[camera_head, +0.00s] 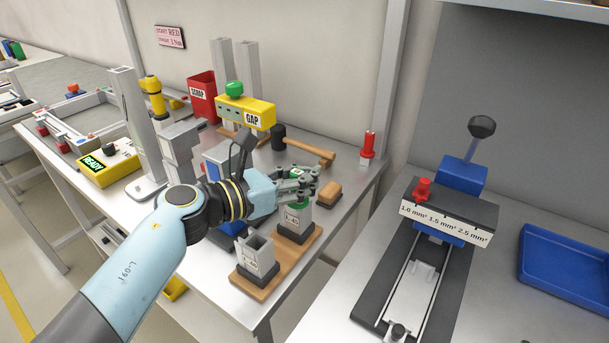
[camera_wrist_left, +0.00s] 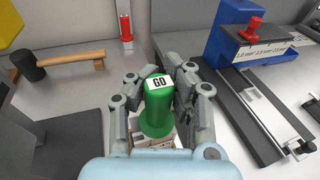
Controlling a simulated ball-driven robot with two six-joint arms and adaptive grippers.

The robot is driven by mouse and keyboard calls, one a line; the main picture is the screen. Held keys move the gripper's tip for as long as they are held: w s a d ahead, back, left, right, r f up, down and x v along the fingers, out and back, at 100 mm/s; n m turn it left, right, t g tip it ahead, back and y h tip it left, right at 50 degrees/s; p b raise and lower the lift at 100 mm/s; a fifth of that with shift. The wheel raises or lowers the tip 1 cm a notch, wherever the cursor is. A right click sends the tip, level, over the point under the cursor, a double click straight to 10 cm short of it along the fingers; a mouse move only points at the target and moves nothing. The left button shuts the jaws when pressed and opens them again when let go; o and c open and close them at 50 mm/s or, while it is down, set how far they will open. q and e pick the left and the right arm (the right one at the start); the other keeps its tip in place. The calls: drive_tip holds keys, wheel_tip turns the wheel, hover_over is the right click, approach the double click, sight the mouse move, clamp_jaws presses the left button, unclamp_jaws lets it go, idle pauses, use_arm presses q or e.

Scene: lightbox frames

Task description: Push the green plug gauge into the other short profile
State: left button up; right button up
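The green plug gauge (camera_wrist_left: 158,108), with a white GO label on top, stands between the fingers of my left gripper (camera_wrist_left: 160,95), which look closed on both sides of it. In the head view my left gripper (camera_head: 298,185) hides most of the gauge, above the short profile marked L-45 (camera_head: 296,218). How deep the gauge sits in that profile is hidden. The other short profile (camera_head: 259,254) stands upright and open-topped in a dark holder on the same wooden board (camera_head: 268,281), nearer the front. My right gripper is not in view.
A brush (camera_head: 328,193) and a mallet (camera_head: 307,150) lie behind the gripper. A yellow GAP block (camera_head: 245,112) with a green knob stands behind the arm. A red-topped post (camera_head: 368,145) is at the back right. A blue-and-black cutting fixture (camera_head: 455,205) stands on the right table.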

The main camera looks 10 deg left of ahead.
use_arm(q)
drive_tip(key=o, duration=0.4)
drive_tip(key=v, duration=1.2)
